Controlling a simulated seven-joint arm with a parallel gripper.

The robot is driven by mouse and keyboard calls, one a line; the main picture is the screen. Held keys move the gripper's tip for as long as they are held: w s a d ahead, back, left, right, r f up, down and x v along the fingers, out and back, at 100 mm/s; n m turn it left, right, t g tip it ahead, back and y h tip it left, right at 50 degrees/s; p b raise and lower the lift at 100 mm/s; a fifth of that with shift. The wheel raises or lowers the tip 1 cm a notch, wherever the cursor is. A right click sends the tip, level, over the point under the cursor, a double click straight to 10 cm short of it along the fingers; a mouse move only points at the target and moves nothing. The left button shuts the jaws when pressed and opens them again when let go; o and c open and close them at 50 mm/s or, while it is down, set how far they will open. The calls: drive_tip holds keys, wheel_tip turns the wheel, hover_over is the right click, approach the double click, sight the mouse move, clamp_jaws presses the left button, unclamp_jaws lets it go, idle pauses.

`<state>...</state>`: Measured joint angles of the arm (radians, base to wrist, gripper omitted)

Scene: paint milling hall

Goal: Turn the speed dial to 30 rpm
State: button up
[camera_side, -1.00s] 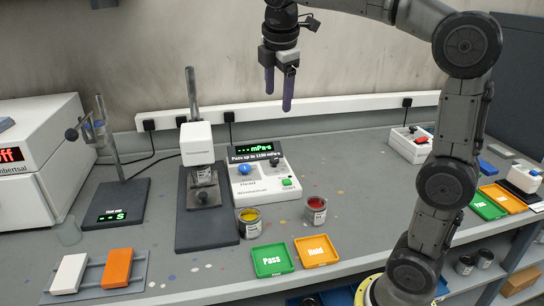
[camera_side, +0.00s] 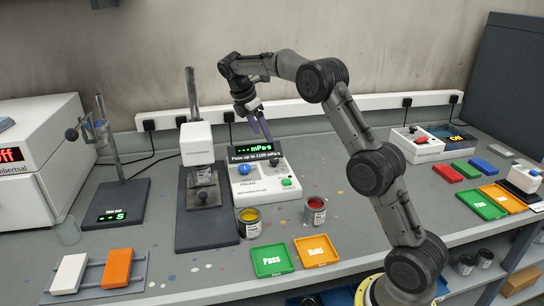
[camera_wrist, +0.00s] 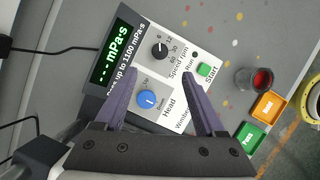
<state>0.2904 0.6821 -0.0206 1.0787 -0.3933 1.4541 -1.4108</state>
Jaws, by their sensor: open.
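The speed dial (camera_wrist: 160,50) is a small black knob labelled "Speed rpm" on the white viscometer panel (camera_side: 258,190). Some numbers are printed around it, but I cannot tell which one its pointer faces. My gripper (camera_side: 262,142) is open and empty, above the panel near its display in the side view. In the wrist view, the two purple fingers (camera_wrist: 159,74) reach over the panel, with the dial just beyond and between their tips. I see no contact with the dial.
A blue head knob (camera_wrist: 148,99) sits beside the dial, and a green start button (camera_wrist: 204,70) is nearby. The display (camera_side: 262,149) reads dashes and mPa·s. The viscometer stand (camera_side: 205,212) is left. Yellow (camera_side: 249,222) and red (camera_side: 315,211) paint cans stand in front.

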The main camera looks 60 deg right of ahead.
sight(274, 160)
drive_tip(key=x, duration=1.1)
clamp_jaws()
